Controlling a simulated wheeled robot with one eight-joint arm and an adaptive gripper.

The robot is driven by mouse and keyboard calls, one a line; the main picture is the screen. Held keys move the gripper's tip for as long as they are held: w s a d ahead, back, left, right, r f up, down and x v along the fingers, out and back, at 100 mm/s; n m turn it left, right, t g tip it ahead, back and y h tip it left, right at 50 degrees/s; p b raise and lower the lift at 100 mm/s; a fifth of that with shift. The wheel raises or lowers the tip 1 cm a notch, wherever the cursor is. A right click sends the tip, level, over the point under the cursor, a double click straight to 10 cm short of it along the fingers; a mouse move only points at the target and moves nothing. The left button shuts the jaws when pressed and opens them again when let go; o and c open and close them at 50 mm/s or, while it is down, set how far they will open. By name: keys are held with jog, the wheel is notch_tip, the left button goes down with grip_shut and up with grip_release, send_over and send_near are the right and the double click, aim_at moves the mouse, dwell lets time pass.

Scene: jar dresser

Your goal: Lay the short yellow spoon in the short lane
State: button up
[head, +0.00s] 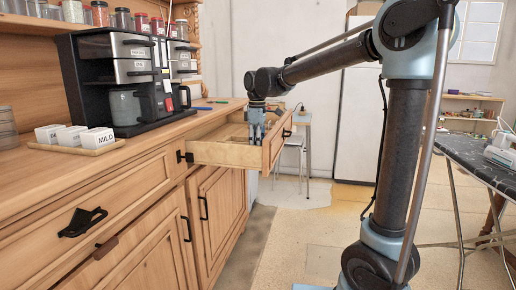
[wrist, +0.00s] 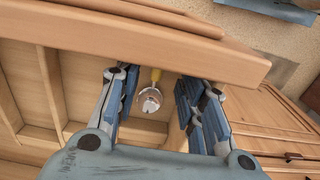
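The short yellow spoon shows in the wrist view, with a round metal bowl (wrist: 150,99) and a yellow handle (wrist: 156,75) pointing toward the drawer's front board. It appears to lie on the floor of the open drawer (head: 222,155), in a compartment beside that board. My gripper (wrist: 158,95) is open, with one blue-grey finger on each side of the spoon and gaps between. In the head view my gripper (head: 257,133) points down into the drawer. There the drawer wall and my fingers hide the spoon.
Wooden dividers (wrist: 50,85) split the drawer into lanes. A coffee machine (head: 120,80) and labelled white boxes (head: 97,138) stand on the counter. Floor right of the dresser is clear.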

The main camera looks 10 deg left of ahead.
jog(key=shift+r, duration=0.15)
notch_tip(320, 180, up, 12)
dwell(0.6)
jog(key=s+d+f+m, duration=0.3)
jog(key=d+f, duration=0.1)
jog(key=d, duration=0.4)
jog(key=s+d+f+m+t, duration=0.1)
jog(key=s+d+f+m, duration=0.15)
jog(key=d, duration=0.45)
jog(key=s+d+f+m, duration=0.2)
jog(key=d+f+m, duration=0.15)
jog(key=d, duration=0.45)
jog(key=s+d+f+m, duration=0.2)
jog(key=s+d+f, duration=0.2)
jog(key=f, duration=0.3)
jog(key=s+d+f+m, duration=0.3)
jog(key=s+d+f, duration=0.2)
jog(key=s+f, duration=0.1)
jog(key=s+d+f+m+t, duration=0.1)
jog(key=s+d+f+m, duration=0.2)
jog(key=f, duration=0.5)
jog(key=shift+s+d+f, duration=0.25)
jog(key=shift+s+d, duration=0.55)
jog(key=shift+s, duration=0.45)
